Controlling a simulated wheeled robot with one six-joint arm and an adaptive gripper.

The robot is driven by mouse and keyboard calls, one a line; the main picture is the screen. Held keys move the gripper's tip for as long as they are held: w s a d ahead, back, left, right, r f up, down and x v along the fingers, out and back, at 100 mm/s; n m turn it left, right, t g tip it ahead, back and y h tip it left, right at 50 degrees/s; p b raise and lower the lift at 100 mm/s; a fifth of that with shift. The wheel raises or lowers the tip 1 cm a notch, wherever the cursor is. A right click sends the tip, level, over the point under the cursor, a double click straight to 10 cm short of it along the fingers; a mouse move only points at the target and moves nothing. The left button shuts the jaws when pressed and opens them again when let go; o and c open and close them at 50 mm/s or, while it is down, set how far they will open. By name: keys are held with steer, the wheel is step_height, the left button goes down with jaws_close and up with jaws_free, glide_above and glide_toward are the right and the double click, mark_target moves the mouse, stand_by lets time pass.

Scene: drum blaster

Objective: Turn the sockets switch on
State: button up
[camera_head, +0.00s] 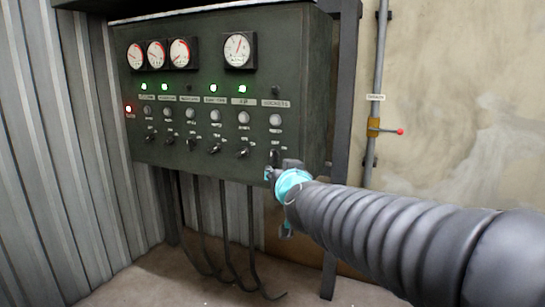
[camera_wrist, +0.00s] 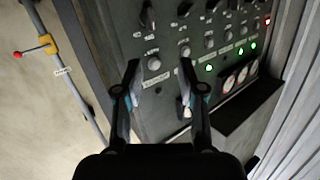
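The sockets column is at the right end of a dark green control panel (camera_head: 225,80). Its label reads SOCKETS, and its lamp is dark. The sockets switch (camera_head: 275,154), a small dark knob, is at the bottom of that column, just above my gripper (camera_head: 279,178). My gripper covers part of the area around it. In the wrist view my gripper (camera_wrist: 158,67) is open, with its two dark fingers apart and nothing held. A pale round button (camera_wrist: 154,64) shows between the fingertips, and a dark switch (camera_wrist: 148,15) is beyond them. Contact cannot be told.
Other columns have similar knobs and buttons, several with green lamps (camera_head: 213,88); a red lamp (camera_head: 129,109) is at the left. Round gauges (camera_head: 239,48) are above. A pipe with a red-tipped lever (camera_head: 386,131) runs up the right wall. Cables (camera_head: 226,240) hang below the panel.

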steer(key=w+a+r+m+t+h, duration=0.1)
steer(key=w+a+m+t+h, duration=0.1)
steer(key=w+a+h, duration=0.3)
steer(key=m+h, duration=0.4)
steer(key=h, duration=0.1)
glide_toward(272, 156)
steer(key=shift+g, duration=0.3)
steer(key=p+x, duration=0.1)
steer(key=x, duration=0.8)
steer(key=shift+w+r, duration=0.15)
steer(key=shift+w, duration=0.25)
jaws_close()
